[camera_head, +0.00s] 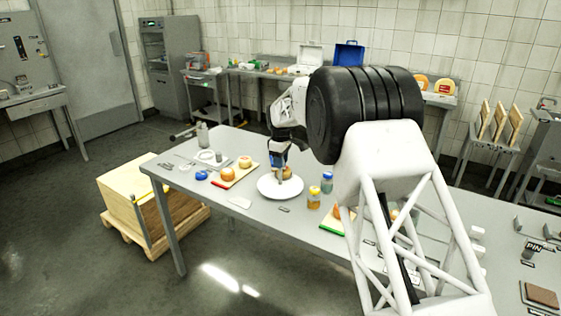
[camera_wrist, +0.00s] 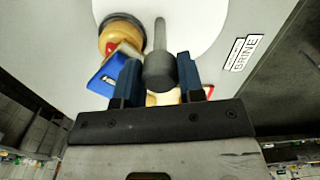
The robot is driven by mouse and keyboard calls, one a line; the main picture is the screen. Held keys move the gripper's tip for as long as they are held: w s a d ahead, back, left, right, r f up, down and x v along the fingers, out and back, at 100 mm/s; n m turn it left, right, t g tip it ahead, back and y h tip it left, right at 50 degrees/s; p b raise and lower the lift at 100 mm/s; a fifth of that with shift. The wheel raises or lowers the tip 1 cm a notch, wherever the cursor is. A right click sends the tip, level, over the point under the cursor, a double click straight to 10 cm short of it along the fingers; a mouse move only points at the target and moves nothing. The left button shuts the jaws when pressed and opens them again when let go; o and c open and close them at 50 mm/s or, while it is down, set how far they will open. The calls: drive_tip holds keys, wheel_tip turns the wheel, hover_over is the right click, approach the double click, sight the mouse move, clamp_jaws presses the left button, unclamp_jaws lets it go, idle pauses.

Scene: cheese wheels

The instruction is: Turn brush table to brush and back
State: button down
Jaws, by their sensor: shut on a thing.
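The brush table, a white round disc (camera_head: 268,192), lies on the grey work table and fills the upper middle of the wrist view (camera_wrist: 192,30). My gripper (camera_head: 279,171) points down over it. In the wrist view its two dark blue fingers (camera_wrist: 158,68) are closed on a grey upright peg (camera_wrist: 160,68) with a thick rounded end.
A board (camera_head: 225,182) with two orange cheeses lies left of the disc. Two small jars (camera_head: 326,182) stand close on its right. A "BRINE" label (camera_wrist: 245,53) lies on the table beside the disc. My arm hides part of the table's right side.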

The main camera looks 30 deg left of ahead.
drive_tip(key=shift+r+n, duration=0.1)
drive_tip(key=shift+n, duration=2)
drive_tip(key=shift+a, duration=0.1)
drive_tip(key=c, duration=0.7)
unclamp_jaws()
drive_tip(key=shift+c, duration=0.2)
drive_tip(key=shift+r, duration=3.85)
